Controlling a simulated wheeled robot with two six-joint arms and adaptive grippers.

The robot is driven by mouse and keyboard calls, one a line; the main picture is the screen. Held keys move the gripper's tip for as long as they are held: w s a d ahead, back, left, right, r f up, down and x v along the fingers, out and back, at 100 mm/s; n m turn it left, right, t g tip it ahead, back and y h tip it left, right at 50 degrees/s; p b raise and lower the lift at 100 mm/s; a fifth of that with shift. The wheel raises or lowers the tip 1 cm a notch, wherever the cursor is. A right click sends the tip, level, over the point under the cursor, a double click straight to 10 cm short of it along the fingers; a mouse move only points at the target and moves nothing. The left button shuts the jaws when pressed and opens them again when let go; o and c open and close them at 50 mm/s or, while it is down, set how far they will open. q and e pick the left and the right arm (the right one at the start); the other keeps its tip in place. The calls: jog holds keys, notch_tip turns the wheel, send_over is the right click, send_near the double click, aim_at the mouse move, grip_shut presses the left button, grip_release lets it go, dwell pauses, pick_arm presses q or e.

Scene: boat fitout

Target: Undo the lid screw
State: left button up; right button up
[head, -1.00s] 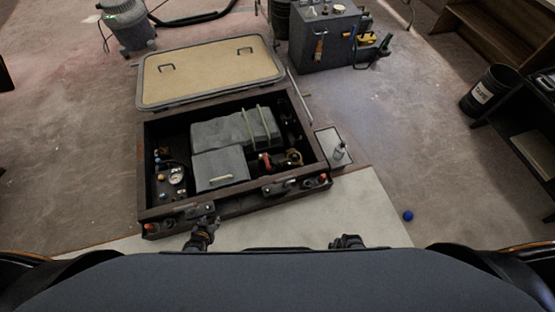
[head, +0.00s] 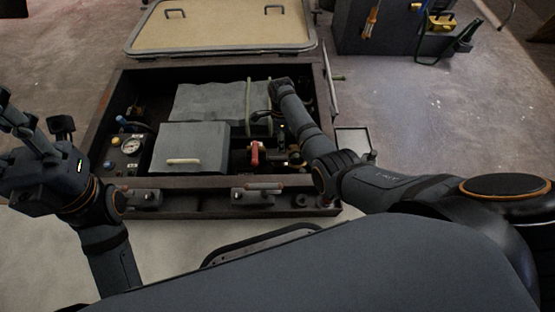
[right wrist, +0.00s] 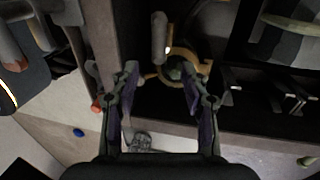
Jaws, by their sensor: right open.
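A brass fitting (head: 296,157) sits in the right part of the open dark box, partly hidden by my right arm. In the right wrist view, a round brass body (right wrist: 188,60) with a dark knob (right wrist: 174,71) on top lies beyond and between my fingertips. I cannot tell for certain that this knob is the lid screw. My right gripper (right wrist: 161,92) is open and empty over the box, its fingers apart on either side of the knob. My left gripper (head: 36,130) is raised at the left, fingers spread and empty.
The box rim (head: 170,183) surrounds a grey cover (head: 190,146), a gauge (head: 131,146) and a red-handled valve (head: 255,154). The tan hatch (head: 222,24) lies behind. A small white tray (head: 353,143) stands at right.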

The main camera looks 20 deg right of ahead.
aim_at(281, 159)
jog(key=f+b, duration=0.2)
jog(key=f, duration=0.1)
jog(key=s+f+b, duration=0.1)
jog(key=f+b, duration=0.1)
jog(key=f, duration=0.2)
jog(key=s+f+b, duration=0.1)
jog(key=f+b, duration=0.1)
jog(key=f, duration=0.1)
jog(key=shift+a+f+b, duration=0.15)
jog(key=shift+a+b, duration=0.1)
jog(key=shift+b, duration=0.1)
jog(key=shift+s, duration=0.1)
grip_shut()
